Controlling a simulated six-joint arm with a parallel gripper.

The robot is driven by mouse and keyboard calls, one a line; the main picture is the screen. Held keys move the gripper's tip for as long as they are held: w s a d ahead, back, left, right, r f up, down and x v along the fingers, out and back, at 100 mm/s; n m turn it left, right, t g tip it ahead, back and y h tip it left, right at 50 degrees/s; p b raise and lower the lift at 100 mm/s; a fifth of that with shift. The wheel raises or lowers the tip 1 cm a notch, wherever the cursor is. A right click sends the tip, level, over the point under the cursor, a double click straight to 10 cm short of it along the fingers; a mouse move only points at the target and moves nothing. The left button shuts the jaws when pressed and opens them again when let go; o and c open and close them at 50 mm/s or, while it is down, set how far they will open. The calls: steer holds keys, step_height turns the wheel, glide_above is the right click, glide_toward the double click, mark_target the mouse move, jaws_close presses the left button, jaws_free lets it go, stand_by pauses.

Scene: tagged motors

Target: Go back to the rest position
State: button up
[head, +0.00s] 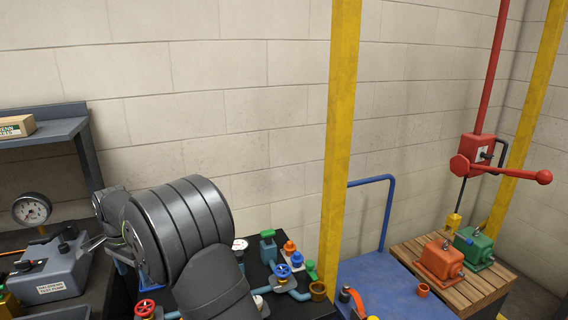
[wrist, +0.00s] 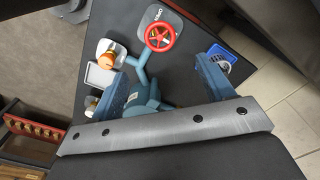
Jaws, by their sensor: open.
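My gripper (wrist: 163,75) is open in the wrist view, with one blue finger on each side. A teal pipe fitting (wrist: 145,90) shows between the fingers, and a red handwheel (wrist: 160,37) lies beyond it; I cannot tell how far below they are. Nothing is seen gripped. In the head view my dark arm covers much of the bench, and the gripper's end (head: 92,243) shows only partly at its left. An orange motor (head: 438,259) and a green motor (head: 474,248) stand side by side on a wooden pallet (head: 486,285) at the right.
A grey test pump (head: 50,278) with a gauge (head: 31,209) stands left of my arm. Blue handwheels (head: 282,271) and fittings crowd the bench on its right. A yellow post (head: 338,140) rises mid-view. A red hoist with a lever (head: 500,169) stands above the pallet.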

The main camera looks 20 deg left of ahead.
mark_target(145, 306)
step_height(145, 306, down, 13)
steer(key=shift+f, duration=0.1)
stand_by(0.3)
step_height(145, 306, up, 17)
step_height(145, 306, down, 17)
steer(key=shift+f, duration=0.1)
steer(key=n, duration=0.3)
steer(key=shift+n, duration=0.4)
steer(key=n, duration=0.4)
steer(key=shift+n, duration=0.4)
steer(key=n, duration=0.4)
steer(key=shift+n, duration=2.2)
stand_by(0.8)
